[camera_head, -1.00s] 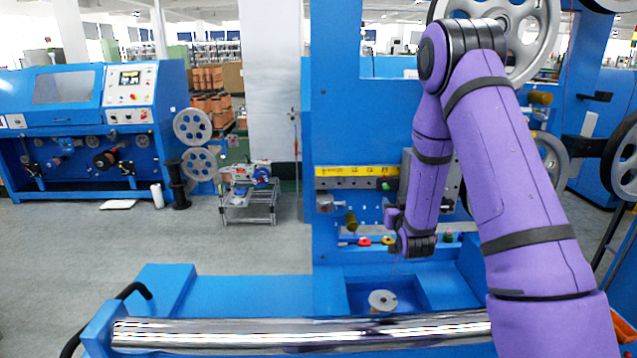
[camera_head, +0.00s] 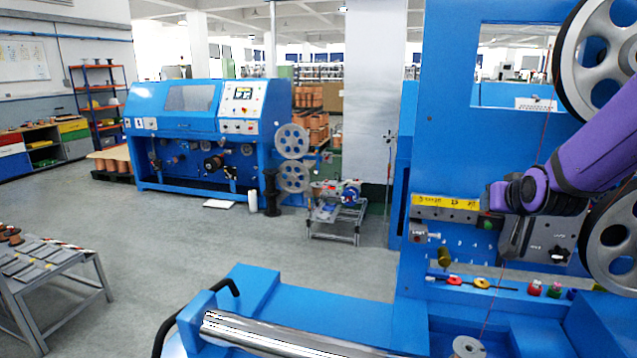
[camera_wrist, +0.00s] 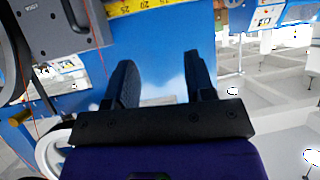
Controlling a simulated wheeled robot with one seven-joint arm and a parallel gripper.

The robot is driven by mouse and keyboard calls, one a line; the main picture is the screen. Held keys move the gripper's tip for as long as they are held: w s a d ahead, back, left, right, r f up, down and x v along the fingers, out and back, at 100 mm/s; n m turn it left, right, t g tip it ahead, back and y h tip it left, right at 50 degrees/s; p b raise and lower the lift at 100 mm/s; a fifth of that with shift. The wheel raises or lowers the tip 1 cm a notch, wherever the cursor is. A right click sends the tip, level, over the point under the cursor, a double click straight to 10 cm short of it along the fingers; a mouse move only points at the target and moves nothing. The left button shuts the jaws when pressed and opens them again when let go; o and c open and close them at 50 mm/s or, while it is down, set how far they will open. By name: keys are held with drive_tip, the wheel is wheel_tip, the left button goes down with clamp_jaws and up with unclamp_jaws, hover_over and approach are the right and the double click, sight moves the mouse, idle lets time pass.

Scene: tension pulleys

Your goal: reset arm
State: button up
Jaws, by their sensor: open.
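My gripper (camera_wrist: 160,68) shows in the wrist view with its two dark fingers apart and nothing between them. In the head view my purple arm comes in from the right edge, and my gripper (camera_head: 515,238) hangs in front of the blue machine's panel, below the yellow scale strip. The two fingers cannot be told apart clearly there. A thin red wire (camera_head: 545,130) runs down the machine to a spool (camera_head: 467,346) at the bottom. Large grey pulleys (camera_head: 607,50) stand at the right, partly hidden by my arm.
The blue machine (camera_head: 445,90) fills the right side, with a shiny roller (camera_head: 290,340) in front. A metal table (camera_head: 45,270) with flat parts stands at the left. Another blue machine (camera_head: 200,130) stands behind.

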drive_tip(key=s+a+r+g, duration=0.2)
drive_tip(key=s, duration=0.8)
drive_tip(key=s+a+r+n+g+y, duration=0.1)
drive_tip(key=s+a+r+g, duration=0.1)
drive_tip(key=s, duration=0.7)
drive_tip(key=s+a+r+n+g, duration=0.1)
drive_tip(key=s+a+r+g, duration=0.1)
drive_tip(key=s, duration=0.8)
drive_tip(key=shift+s+a+r+g+y, duration=0.35)
drive_tip(key=shift+a+r, duration=0.2)
drive_tip(key=shift+a, duration=0.2)
drive_tip(key=shift+d, duration=0.1)
